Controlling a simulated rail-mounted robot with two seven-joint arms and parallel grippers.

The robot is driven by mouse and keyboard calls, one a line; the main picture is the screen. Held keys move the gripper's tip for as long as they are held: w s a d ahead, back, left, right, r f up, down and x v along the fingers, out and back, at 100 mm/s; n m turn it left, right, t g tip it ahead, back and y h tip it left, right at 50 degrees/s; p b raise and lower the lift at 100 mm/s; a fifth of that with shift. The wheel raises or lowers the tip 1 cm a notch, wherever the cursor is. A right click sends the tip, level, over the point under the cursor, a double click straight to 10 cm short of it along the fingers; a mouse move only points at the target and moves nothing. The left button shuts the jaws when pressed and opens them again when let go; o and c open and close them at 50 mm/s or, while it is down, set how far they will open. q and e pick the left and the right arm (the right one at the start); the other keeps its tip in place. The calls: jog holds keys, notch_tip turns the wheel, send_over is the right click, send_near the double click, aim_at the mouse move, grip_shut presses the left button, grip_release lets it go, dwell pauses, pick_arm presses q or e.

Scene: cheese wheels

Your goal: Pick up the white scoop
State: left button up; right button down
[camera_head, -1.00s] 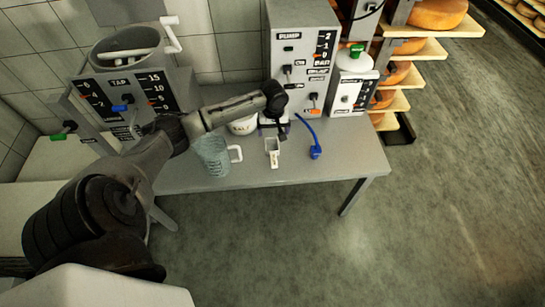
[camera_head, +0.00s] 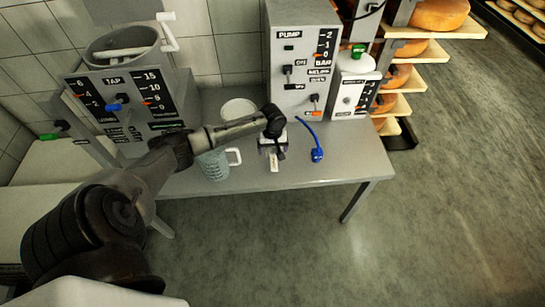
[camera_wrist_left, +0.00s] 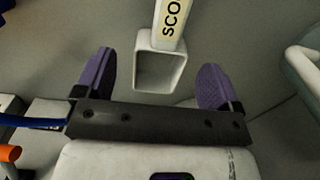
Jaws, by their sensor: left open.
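The white scoop (camera_head: 274,164) lies on the grey table near its front edge, partly hidden under my left gripper in the head view. In the left wrist view the scoop (camera_wrist_left: 168,25) shows its square hollow bowl between the fingers and a labelled handle pointing away. My left gripper (camera_head: 274,149) is over the scoop, and its two purple-padded fingers (camera_wrist_left: 156,66) are spread on either side of the bowl with gaps. Nothing is held. I cannot tell the exact height above the table. My right gripper is not in view.
A clear measuring jug (camera_head: 213,166) with a white handle stands left of the scoop. A blue hose end (camera_head: 317,155) lies to its right. A white tub (camera_head: 238,107) and the pump box (camera_head: 302,65) stand behind. The table's right front (camera_head: 350,165) is clear.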

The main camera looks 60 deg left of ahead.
aim_at(272, 152)
pick_arm(q)
notch_tip(272, 152, down, 3)
jog(key=shift+f+b, duration=0.15)
jog(key=shift+b, duration=0.4)
jog(key=shift+c, duration=0.4)
jog(key=c, duration=0.9)
